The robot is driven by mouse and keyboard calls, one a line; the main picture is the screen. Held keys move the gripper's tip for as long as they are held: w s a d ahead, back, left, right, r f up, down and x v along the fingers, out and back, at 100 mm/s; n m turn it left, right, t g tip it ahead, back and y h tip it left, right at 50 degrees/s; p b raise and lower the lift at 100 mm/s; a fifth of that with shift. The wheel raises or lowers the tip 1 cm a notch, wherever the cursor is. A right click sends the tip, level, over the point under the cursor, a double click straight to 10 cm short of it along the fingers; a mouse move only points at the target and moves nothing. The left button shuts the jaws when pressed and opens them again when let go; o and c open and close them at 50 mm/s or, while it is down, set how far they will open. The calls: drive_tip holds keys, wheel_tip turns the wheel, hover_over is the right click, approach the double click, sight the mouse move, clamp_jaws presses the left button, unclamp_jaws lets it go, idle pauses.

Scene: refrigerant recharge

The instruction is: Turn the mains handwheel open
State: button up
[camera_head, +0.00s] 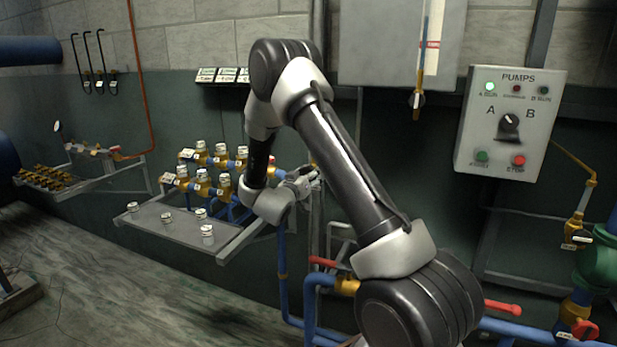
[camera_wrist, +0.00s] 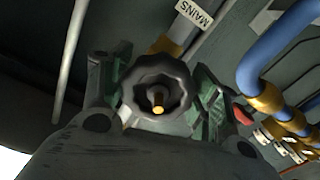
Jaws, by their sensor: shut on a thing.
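The mains handwheel (camera_wrist: 156,88) is a dark, lobed wheel with a brass stem at its centre, seen in the wrist view. A white tag reading MAINS (camera_wrist: 194,12) is on the pipe just behind it. My gripper (camera_wrist: 158,100) has one finger on each side of the wheel and is shut on it. In the head view my gripper (camera_head: 304,180) is beside the wall pipes, right of the valve manifold. The handwheel is hard to make out there, mostly hidden by my gripper and arm.
A valve manifold (camera_head: 212,172) stands left of my gripper, above a grey shelf (camera_head: 160,228) with several white caps. A PUMPS control box (camera_head: 510,124) is on the wall at right. A blue pipe (camera_wrist: 275,48) with brass fittings runs close by in the wrist view.

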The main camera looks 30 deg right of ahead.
drive_tip(key=n, duration=0.5)
drive_tip(key=shift+s+n, duration=0.15)
drive_tip(key=shift+n, duration=2.35)
drive_tip(key=o, duration=1)
drive_tip(key=shift+o, duration=0.2)
drive_tip(key=shift+r, duration=0.1)
drive_tip(key=v, duration=1.2)
